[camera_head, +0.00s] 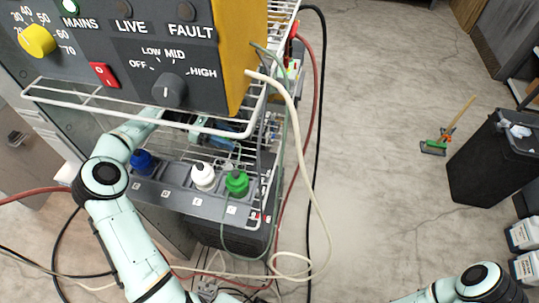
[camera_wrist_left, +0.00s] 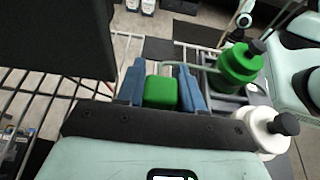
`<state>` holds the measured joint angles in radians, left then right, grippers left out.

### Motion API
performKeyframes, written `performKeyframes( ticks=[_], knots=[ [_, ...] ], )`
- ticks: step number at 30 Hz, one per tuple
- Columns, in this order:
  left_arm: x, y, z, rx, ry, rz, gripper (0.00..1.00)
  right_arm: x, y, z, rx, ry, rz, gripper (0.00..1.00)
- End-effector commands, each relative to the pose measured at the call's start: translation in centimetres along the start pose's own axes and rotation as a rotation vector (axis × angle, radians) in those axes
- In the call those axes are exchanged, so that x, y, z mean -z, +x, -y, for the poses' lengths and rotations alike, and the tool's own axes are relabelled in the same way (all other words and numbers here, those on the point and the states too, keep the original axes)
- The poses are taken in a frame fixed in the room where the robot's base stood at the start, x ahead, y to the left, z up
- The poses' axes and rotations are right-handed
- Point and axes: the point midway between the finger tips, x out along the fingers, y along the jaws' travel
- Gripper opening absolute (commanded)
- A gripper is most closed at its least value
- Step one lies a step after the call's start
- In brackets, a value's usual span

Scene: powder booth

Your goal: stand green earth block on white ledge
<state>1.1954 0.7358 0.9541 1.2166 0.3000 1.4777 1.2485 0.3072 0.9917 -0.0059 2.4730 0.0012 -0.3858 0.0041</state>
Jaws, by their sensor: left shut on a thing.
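My left gripper (camera_wrist_left: 162,88) is shut on a green block (camera_wrist_left: 160,93), which sits between its two blue fingers in the left wrist view. In the head view my left arm reaches in under the control panel, and the left gripper (camera_head: 226,130) is partly hidden behind white wire bars. I cannot make out the block there. I cannot clearly identify a white ledge in either view. My right arm's links show at the lower right of the head view, but its gripper is out of view.
A grey holder (camera_head: 180,198) carries blue (camera_head: 142,162), white (camera_head: 203,176) and green (camera_head: 237,182) bottles. The green (camera_wrist_left: 238,66) and white (camera_wrist_left: 262,130) bottles stand close right of my gripper. The control panel (camera_head: 130,60) overhangs; cables hang at its right. A black bin (camera_head: 490,165) stands far right.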

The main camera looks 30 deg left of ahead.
Motion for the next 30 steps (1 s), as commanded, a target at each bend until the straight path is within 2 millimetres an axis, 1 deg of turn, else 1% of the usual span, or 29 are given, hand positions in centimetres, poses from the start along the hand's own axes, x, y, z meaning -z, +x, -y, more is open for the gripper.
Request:
performKeyframes(
  ticks=[1, 3, 6, 10, 12, 17, 20, 22, 25, 27, 30],
  knots=[
    [-0.5, 1.5, 0.2, 0.006, 0.001, 0.001, 0.12, -0.2, 0.4, -0.2, -0.001, 0.001, 0.003, 0.43],
    [-1.2, 3.2, 0.2, 0.006, 0.001, 0.001, 0.12, -0.3, 0.5, -0.3, -0.001, 0.001, 0.004, 0.43],
    [-2.3, 5.7, 0.1, 0.005, 0.001, 0.0, 0.12, -0.3, 0.6, -0.3, -0.002, 0.002, 0.005, 0.43],
    [-3.3, 8.1, 0.1, 0.004, 0.0, 0.001, 0.12, -0.4, 0.7, -0.4, -0.002, 0.002, 0.005, 0.43],
    [-3.7, 9.0, 0.1, 0.003, 0.001, 0.001, 0.12, -0.4, 0.7, -0.4, -0.002, 0.002, 0.005, 0.43],
    [-4.1, 10.0, 0.1, 0.002, 0.0, 0.0, 0.12, -0.4, 0.7, -0.4, -0.002, 0.002, 0.005, 0.43],
    [-4.8, 11.4, 0.1, 0.004, 0.002, 0.002, 0.12, -0.4, 0.7, -0.4, -0.002, 0.002, 0.006, 0.43],
    [-5.3, 12.7, 0.1, 0.005, 0.001, 0.003, 0.12, -0.4, 0.7, -0.4, -0.002, 0.002, 0.006, 0.43],
    [-3.4, 13.1, 0.0, 0.0, -0.003, 0.004, 0.12, -0.4, 0.7, -0.4, -0.002, 0.002, 0.005, 0.43],
    [-2.9, 13.3, -0.1, 0.0, -0.003, 0.003, 0.12, 0.0, 0.0, 0.0, 0.0, 0.0, 0.001, 0.43],
    [-2.5, 13.5, -0.1, -0.001, 0.0, 0.001, 0.12, 0.1, -0.2, 0.1, 0.001, -0.001, -0.001, 0.43]
  ],
)
